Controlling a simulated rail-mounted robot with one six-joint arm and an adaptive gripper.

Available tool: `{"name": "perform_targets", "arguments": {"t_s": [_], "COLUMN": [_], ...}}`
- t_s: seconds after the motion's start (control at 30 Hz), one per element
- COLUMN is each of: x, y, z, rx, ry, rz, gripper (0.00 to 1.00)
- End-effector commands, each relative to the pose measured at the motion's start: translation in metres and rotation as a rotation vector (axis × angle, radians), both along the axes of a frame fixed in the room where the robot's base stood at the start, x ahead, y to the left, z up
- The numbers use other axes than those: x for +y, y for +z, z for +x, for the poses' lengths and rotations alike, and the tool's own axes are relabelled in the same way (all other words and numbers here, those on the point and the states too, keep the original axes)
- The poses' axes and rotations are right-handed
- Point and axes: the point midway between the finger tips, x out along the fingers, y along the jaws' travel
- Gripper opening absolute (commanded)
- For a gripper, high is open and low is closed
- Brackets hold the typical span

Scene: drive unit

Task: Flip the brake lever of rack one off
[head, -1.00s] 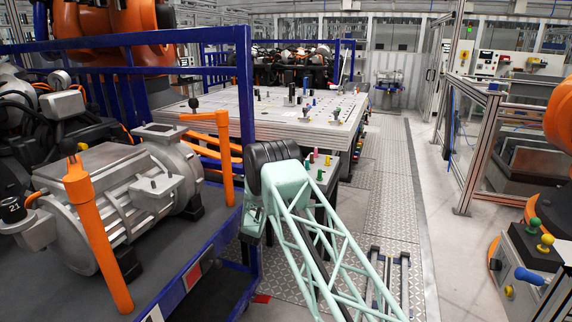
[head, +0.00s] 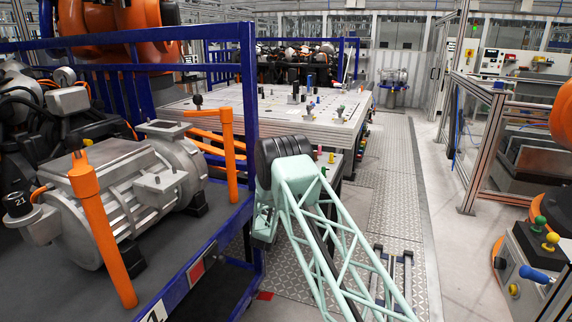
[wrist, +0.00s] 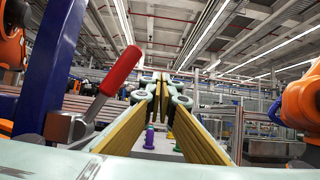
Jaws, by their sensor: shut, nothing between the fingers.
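The brake lever (wrist: 121,71) shows in the wrist view on the left. It has a red handle tilted up to the right and a grey metal base (wrist: 68,127). My gripper (wrist: 163,76) is in the middle of the wrist view, its long yellow-lined fingers meeting at the tips with nothing between them. The lever stands to the left of the fingers, apparently apart from them. Rack one appears to be the blue-framed rack (head: 250,105) at left in the head view, with a partly visible number plate (head: 155,315). I cannot make out the lever or my gripper there.
The rack carries a grey motor (head: 125,185) and orange posts (head: 100,220). A blue post (wrist: 50,70) stands left of the lever in the wrist view. A large table (head: 270,115) with small parts is behind. Floor plates (head: 395,190) run clear to its right.

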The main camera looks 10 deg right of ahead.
Motion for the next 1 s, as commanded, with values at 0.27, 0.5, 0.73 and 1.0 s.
{"name": "perform_targets", "arguments": {"t_s": [0.27,0.5,0.73,1.0], "x": [0.002,0.002,0.002,0.002], "y": [-0.006,-0.013,-0.017,-0.018], "z": [-0.040,-0.071,-0.088,-0.092], "rx": [0.001,0.000,0.000,-0.001], "ry": [0.002,0.002,0.002,0.001], "rz": [-0.002,-0.001,-0.001,0.000], "gripper": [0.00,0.00,0.00,0.00]}}
